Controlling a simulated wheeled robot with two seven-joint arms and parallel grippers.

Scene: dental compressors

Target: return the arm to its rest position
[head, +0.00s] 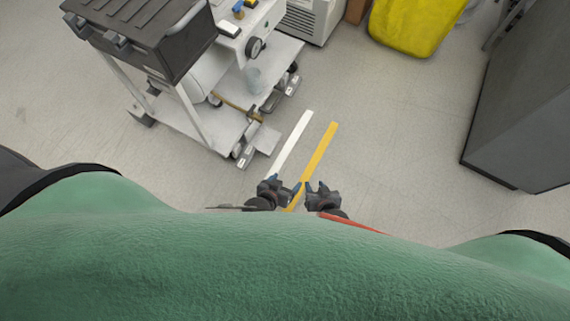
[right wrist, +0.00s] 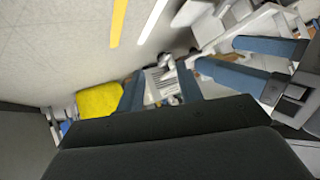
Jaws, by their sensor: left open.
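My left gripper (head: 283,183) is in the head view, low in the middle, just beyond the green front of my body. Its blue-tipped fingers are apart and empty. My right gripper (head: 317,187) is close beside it on the right, with a small gap between the two. In the right wrist view the right gripper's blue fingers (right wrist: 159,90) are spread with nothing held between them. The left gripper's two blue fingers (right wrist: 252,62) also show there, at the right. Most of both arms is hidden behind my green body.
A white wheeled cart (head: 215,125) with a dark case (head: 150,35) stands at the upper left. A yellow bag (head: 410,25) is at the top, and a grey cabinet (head: 525,105) at the right. White (head: 292,138) and yellow (head: 320,150) floor stripes cross open floor.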

